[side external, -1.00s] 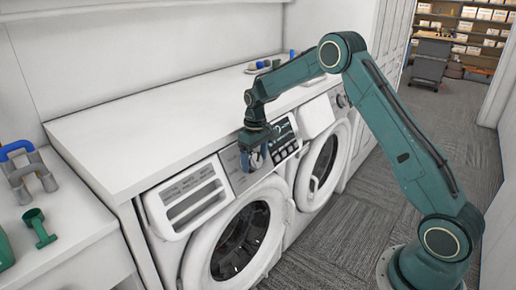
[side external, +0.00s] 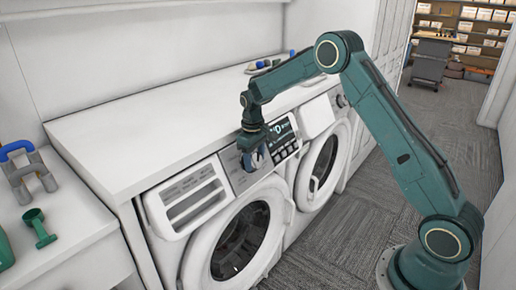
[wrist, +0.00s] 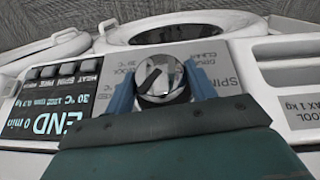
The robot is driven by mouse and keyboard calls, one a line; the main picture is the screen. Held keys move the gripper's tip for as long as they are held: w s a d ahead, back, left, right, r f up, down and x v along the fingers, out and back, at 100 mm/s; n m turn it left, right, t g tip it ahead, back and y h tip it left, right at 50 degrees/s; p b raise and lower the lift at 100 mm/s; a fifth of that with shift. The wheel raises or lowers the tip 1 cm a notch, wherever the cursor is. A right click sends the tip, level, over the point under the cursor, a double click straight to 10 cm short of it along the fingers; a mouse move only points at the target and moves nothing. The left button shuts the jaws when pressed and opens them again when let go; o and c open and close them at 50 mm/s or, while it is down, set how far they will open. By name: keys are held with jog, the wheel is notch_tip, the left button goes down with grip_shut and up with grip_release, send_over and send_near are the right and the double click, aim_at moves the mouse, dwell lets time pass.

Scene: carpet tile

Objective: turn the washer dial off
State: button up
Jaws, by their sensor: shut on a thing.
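The washer dial (wrist: 158,78) is a round silver knob with a dark diagonal mark on its face, set in the washer's grey control panel. My gripper (wrist: 161,88) is shut on it, with a blue finger on each side of the knob. In the side view, my gripper (side external: 252,160) is at the front panel of the left washer (side external: 213,196), and its fingers mostly hide the dial. The washer's display (wrist: 48,118) is lit and reads END, 0 min, upside down in the wrist view.
A detergent drawer (side external: 190,198) is left of the dial. A second machine (side external: 325,160) stands to the right. The white countertop (side external: 150,130) above is mostly clear.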

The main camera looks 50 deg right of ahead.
jog(key=n+h, duration=0.1)
jog(key=h, duration=0.1)
jog(key=n+h, duration=0.1)
jog(key=shift+a+h, duration=0.3)
jog(key=shift+h, duration=0.1)
jog(key=shift+a+n+t+h, duration=0.1)
jog(key=shift+n+t+h, duration=0.65)
jog(key=shift+h, duration=0.75)
jog(key=o, duration=1)
jog(key=shift+f, duration=0.1)
jog(key=v, duration=1.4)
jog(key=shift+f, duration=0.1)
